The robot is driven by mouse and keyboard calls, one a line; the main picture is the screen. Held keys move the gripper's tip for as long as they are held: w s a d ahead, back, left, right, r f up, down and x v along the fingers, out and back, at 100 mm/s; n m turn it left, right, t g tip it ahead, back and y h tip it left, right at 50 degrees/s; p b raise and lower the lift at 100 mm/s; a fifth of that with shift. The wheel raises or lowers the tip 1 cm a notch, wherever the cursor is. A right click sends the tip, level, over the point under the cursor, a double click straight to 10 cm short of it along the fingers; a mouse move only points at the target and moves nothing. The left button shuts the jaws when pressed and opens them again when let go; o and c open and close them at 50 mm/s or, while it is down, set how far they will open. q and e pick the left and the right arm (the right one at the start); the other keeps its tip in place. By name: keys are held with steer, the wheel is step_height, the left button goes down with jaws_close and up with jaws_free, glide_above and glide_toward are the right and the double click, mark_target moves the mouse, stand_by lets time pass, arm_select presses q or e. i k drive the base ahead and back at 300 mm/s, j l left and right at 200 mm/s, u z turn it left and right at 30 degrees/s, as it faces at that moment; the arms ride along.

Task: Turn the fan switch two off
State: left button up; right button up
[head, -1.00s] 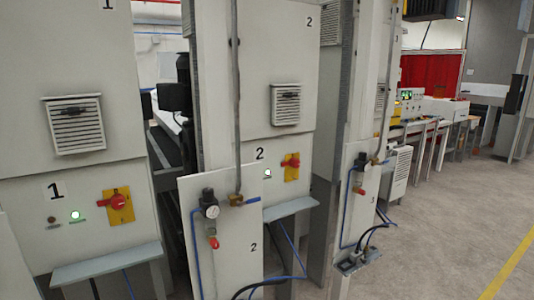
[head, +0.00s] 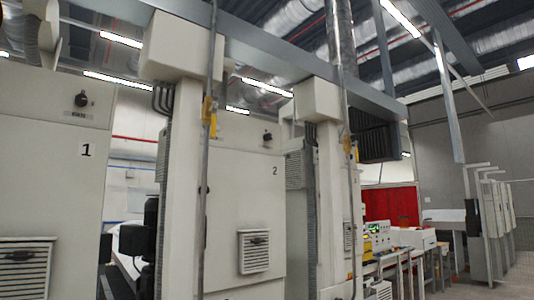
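Cabinet 2 (head: 225,185) stands in the middle of the head view, marked with a "2". A small dark knob (head: 267,136) sits near its top right, above the number. It is small, and I cannot tell its setting or whether it is the fan switch. A similar dark knob (head: 81,99) with a label plate below it is on cabinet 1 (head: 50,160) at the left. A louvred vent (head: 254,251) is low on cabinet 2. Neither of my grippers is in view.
A pale column (head: 185,150) with a metal pipe (head: 213,100) and a yellow fitting (head: 209,110) stands in front of cabinet 2's left side. Another column (head: 326,180) stands to its right. Benches and a red screen (head: 391,213) are farther right. The floor is mostly out of view.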

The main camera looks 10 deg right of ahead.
mark_target(267, 137)
steer(key=i+l+u, duration=0.15)
steer(key=u, duration=0.2)
steer(key=i+l+u, duration=0.1)
steer(key=u, duration=0.25)
steer(key=i+l+u, duration=0.1)
steer(key=l+u, duration=0.25)
